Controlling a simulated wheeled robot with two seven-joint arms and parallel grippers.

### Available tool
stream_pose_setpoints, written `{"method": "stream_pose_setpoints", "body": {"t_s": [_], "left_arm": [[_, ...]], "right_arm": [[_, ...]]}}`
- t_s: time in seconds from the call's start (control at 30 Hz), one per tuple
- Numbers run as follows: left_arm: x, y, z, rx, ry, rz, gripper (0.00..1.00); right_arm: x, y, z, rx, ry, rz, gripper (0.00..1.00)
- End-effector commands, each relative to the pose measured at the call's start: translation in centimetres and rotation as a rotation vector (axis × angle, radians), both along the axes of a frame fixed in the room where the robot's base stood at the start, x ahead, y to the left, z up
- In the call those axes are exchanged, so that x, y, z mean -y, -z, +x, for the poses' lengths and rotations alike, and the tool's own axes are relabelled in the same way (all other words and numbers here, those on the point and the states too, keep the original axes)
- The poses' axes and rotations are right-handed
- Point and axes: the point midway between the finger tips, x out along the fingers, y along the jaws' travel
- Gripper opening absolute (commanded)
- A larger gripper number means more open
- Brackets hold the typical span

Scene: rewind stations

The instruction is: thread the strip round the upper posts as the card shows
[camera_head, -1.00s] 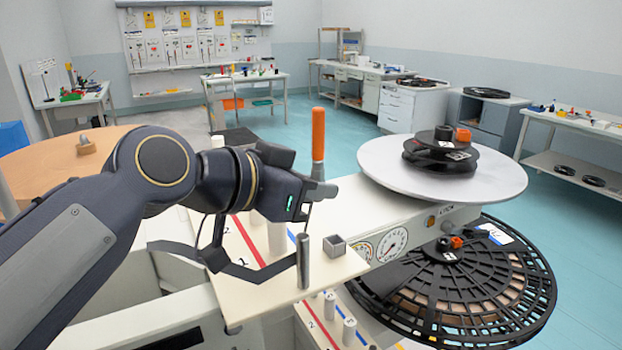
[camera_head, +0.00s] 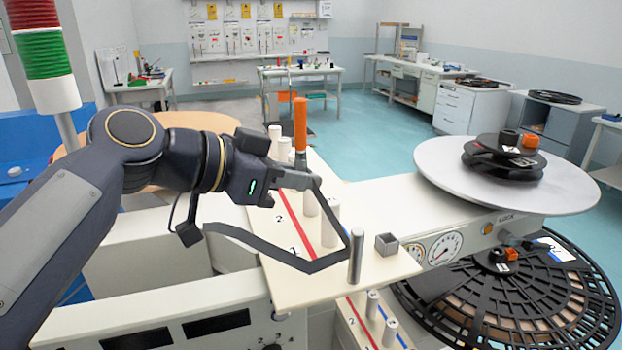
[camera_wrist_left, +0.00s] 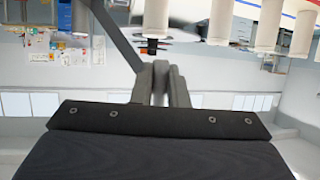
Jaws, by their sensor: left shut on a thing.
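My left gripper (camera_head: 314,184) is shut on the dark grey strip (camera_head: 262,247), over the upper board (camera_head: 290,284) beside its white posts. From the jaws the strip slants down to the metal post (camera_head: 356,258), bends sharply there and runs back left. White upper posts (camera_head: 330,222) stand on the board along red and blue lines. In the left wrist view the shut jaws (camera_wrist_left: 161,80) hold the strip (camera_wrist_left: 118,38), and several posts (camera_wrist_left: 268,26) hang at the top right. I cannot make out the card.
An upright orange handle (camera_head: 300,125) stands just behind the gripper. A lower board (camera_head: 366,322) has shorter posts. A large grey disc (camera_head: 440,168) and a black slotted reel (camera_head: 480,320) are at right.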

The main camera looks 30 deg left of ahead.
Motion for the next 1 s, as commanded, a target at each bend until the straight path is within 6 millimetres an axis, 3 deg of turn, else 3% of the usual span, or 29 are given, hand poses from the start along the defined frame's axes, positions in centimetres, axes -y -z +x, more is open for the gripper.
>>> {"method": "stream_pose_setpoints", "body": {"t_s": [0.27, 1.0], "left_arm": [[-2.6, -0.2, 2.2, -0.001, -0.002, -0.001, 0.00], [0.8, -0.3, 10.6, -0.001, 0.001, -0.001, 0.00]], "right_arm": [[0.0, -0.9, 0.0, 0.000, 0.000, 0.000, 0.39], [0.0, -5.3, 0.0, 0.000, 0.000, 0.000, 0.39]]}}
